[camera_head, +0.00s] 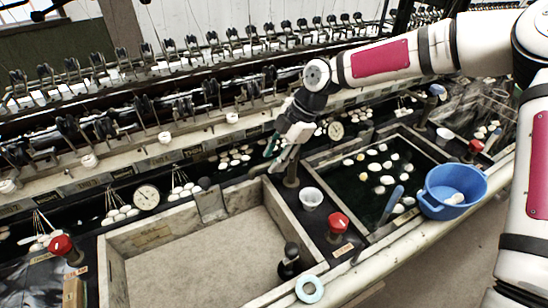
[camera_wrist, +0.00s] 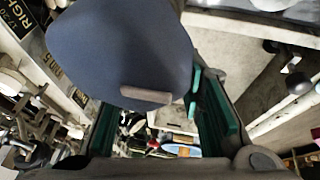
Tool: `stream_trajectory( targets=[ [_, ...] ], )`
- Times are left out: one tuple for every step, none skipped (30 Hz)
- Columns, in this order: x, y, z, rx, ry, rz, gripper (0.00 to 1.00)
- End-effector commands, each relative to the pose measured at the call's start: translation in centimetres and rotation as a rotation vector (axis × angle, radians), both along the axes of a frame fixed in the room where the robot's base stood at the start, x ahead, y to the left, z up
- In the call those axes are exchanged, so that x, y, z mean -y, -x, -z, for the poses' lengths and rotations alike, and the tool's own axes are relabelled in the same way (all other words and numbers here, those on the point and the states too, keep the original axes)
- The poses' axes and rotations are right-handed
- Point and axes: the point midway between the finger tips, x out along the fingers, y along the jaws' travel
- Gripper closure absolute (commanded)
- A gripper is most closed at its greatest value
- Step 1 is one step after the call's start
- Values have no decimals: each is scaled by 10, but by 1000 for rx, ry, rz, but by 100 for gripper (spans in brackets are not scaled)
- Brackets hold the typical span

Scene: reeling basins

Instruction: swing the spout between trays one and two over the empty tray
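The empty tray (camera_head: 200,258), with a bare beige floor and stone rim, fills the lower middle of the head view. To its right is a dark water tray (camera_head: 352,200) with white cocoons floating in it. Between them a dark upright post (camera_head: 291,173), seemingly the spout's, stands near the back corner of the empty tray; its upper part is hidden by my gripper. My gripper (camera_head: 277,154) is open, pointing down just above and beside this post. In the wrist view its green finger pads (camera_wrist: 165,120) are apart. I cannot tell whether they touch the spout.
A blue basin (camera_head: 452,191) is at right. A pale ring (camera_head: 309,289) lies on the front edge. A large blue-grey shape (camera_wrist: 120,45) blocks part of the wrist view.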

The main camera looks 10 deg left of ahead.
Motion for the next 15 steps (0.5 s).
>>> stream_trajectory(
  targets=[
    [3, -2, -6, 4, -1, 3, 65],
    [5, -2, -10, 4, -1, 3, 65],
    [8, -3, -17, 4, 0, 3, 65],
    [10, -3, -22, 5, 0, 3, 65],
    [13, -4, -27, 5, 0, 3, 65],
    [17, -5, -35, 5, 0, 4, 65],
    [19, -5, -41, 6, 0, 5, 65],
    [22, -5, -46, 4, 0, 4, 65],
    [25, -5, -54, 4, 0, 3, 65],
    [28, -6, -59, 4, 0, 4, 65],
    [30, -6, -65, 4, 0, 4, 65],
    [34, -7, -71, 4, 0, 4, 65],
    [36, -7, -76, 3, 1, 3, 65],
    [37, -7, -80, 3, 0, 2, 65],
    [40, -7, -85, 2, 1, 2, 65]
  ],
)
